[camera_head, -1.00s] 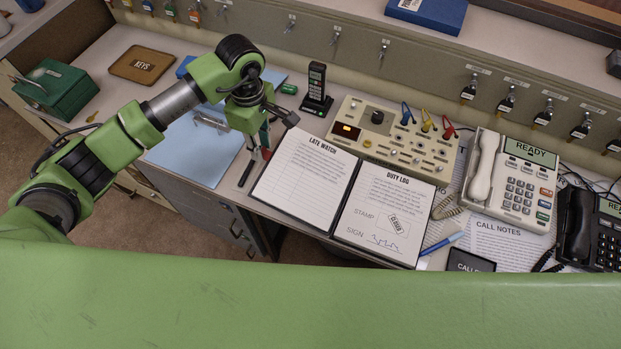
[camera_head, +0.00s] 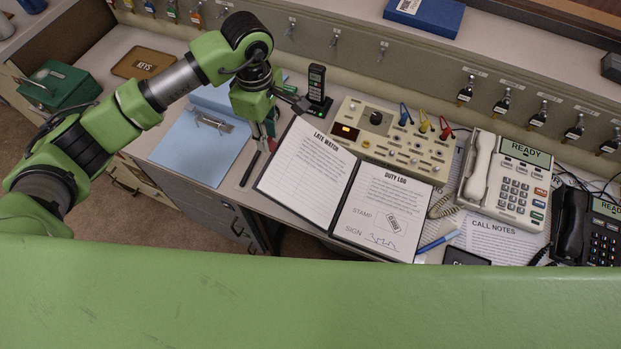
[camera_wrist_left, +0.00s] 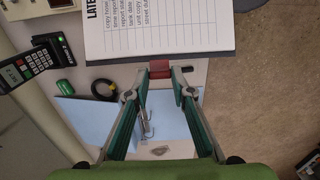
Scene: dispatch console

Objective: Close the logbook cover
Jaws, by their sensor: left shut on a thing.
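The logbook lies open on the desk. Its left side, the "LATE WATCH" page (camera_head: 307,172), looks slightly tilted up; its right side, the "DUTY LOG" page (camera_head: 385,208), lies flat. The left wrist view shows the printed "LATE" page (camera_wrist_left: 155,27) with its dark cover edge. My left gripper (camera_head: 271,142) is at the outer left edge of this cover. Its fingertips (camera_wrist_left: 160,72) are shut on a red tab (camera_wrist_left: 159,69) on that edge. My right gripper is not in view.
A handheld radio (camera_head: 317,86) stands behind the logbook. A control panel (camera_head: 392,137) and a desk phone (camera_head: 506,182) are to the right. A blue pen (camera_head: 438,242) lies right of the duty log. A blue folder (camera_head: 205,145) is at the left.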

